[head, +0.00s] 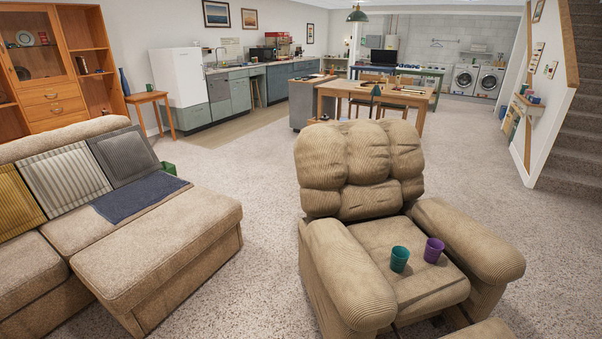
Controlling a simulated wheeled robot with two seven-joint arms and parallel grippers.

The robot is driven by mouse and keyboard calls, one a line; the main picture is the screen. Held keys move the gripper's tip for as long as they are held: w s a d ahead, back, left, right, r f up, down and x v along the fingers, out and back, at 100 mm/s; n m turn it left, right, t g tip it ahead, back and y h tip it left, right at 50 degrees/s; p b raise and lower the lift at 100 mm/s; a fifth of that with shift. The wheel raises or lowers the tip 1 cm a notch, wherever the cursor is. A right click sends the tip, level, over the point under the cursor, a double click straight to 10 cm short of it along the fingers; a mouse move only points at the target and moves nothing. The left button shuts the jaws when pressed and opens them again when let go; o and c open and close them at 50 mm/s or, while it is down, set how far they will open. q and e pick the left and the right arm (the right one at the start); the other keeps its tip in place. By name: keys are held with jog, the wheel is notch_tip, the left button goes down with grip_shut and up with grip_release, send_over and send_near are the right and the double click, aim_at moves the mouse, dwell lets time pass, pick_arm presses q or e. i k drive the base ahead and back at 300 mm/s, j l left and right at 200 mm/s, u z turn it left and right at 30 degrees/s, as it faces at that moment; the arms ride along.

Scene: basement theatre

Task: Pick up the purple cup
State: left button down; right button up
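The purple cup (433,250) stands upright on the seat of the tan corduroy recliner (375,242), toward its right armrest. A teal cup (399,259) stands upright just left of the purple cup, with a small gap between them. Neither of my grippers shows in the head view, and nothing touches the cups.
The recliner's armrests (350,275) rise on both sides of the seat. A tan sectional sofa (165,250) with cushions stands at left. Open carpet (260,250) lies between sofa and recliner. A wooden table (345,92) stands behind the recliner; stairs (590,130) are at right.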

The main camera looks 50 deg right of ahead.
aim_at(434, 247)
jog(key=z, duration=2.7)
jog(key=i+l+u, duration=0.05)
